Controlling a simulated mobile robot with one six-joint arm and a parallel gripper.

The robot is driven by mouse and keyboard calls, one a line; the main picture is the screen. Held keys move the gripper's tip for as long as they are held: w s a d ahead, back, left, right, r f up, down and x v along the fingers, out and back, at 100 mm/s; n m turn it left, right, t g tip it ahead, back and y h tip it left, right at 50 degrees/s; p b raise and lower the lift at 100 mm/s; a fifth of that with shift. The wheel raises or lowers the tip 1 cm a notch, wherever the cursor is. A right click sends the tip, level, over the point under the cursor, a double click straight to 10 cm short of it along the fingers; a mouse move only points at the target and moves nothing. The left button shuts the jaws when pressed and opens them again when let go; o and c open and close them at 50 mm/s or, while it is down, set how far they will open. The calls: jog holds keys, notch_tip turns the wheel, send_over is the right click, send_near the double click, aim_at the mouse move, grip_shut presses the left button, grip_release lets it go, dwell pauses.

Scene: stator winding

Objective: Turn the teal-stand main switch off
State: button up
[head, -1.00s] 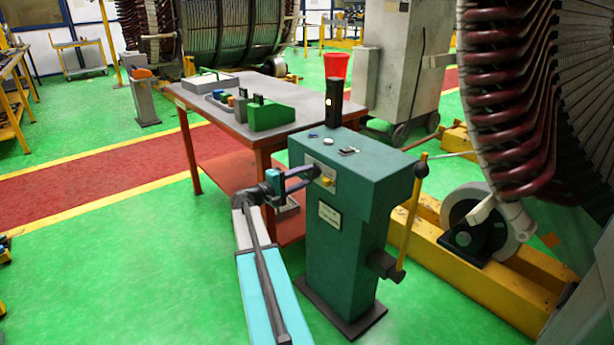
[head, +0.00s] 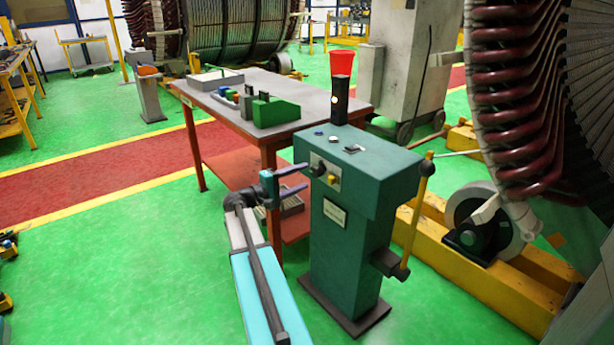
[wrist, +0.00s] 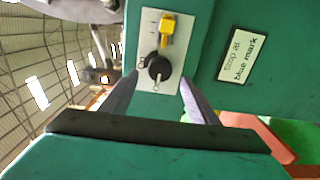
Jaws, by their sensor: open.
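The teal stand (head: 345,240) stands upright in the middle of the head view. Its front carries a pale plate (head: 325,172) with a black rotary knob (head: 318,168) and a yellow switch (head: 332,179). In the wrist view the black knob (wrist: 158,67) shows between my finger tips, with the yellow switch (wrist: 167,30) above it. My gripper (head: 306,176) is open and empty in front of the plate. I cannot tell whether a finger touches the knob. The small lettering beside the knob is too small to read surely.
A dark post (head: 338,100) with a small light rises from the stand's top. A yellow-handled lever (head: 421,200) is on its right side. A table (head: 290,85) with a green block stands behind. A large wheel and yellow frame lie to the right.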

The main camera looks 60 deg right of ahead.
jog(key=v, duration=0.9)
jog(key=shift+a, duration=0.35)
